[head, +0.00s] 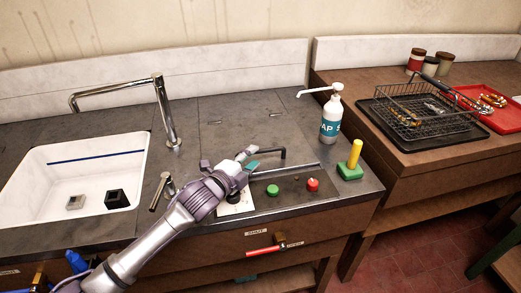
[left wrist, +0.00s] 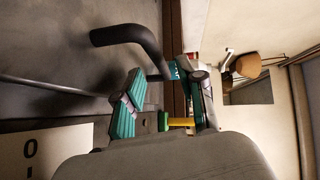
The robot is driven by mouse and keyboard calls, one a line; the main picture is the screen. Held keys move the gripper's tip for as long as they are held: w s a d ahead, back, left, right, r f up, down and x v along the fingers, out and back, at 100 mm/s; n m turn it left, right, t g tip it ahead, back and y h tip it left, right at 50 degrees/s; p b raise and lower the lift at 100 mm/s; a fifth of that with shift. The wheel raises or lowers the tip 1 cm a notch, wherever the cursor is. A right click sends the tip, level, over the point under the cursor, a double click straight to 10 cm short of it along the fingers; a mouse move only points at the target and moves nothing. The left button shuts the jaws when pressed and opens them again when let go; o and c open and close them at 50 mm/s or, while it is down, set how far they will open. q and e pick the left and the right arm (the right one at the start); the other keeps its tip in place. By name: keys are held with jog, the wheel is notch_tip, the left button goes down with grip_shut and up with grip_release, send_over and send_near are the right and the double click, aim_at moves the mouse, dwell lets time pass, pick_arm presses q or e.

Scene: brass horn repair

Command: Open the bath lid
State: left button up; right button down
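The bath lid (head: 240,118) looks like a flat grey panel set in the worktop behind the control strip, and it lies closed. A dark bent bar handle (head: 284,153) stands at its front edge; it also shows large in the left wrist view (left wrist: 130,36). My left gripper (head: 250,164) is over the front of the worktop, just left of the handle. In the left wrist view its teal-padded fingers (left wrist: 168,102) are apart with nothing clearly between them. The handle's bend lies just beyond the fingers; I cannot tell whether they touch. My right gripper is out of view.
A green button (head: 272,190), a red button (head: 313,185) and a green block with a yellow post (head: 351,162) are at right. A soap bottle (head: 331,119) stands behind. The white sink (head: 30,165) and tap (head: 165,110) are at left.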

aim_at(258, 153)
pick_arm(q)
jog(key=shift+x, duration=2.35)
grip_shut()
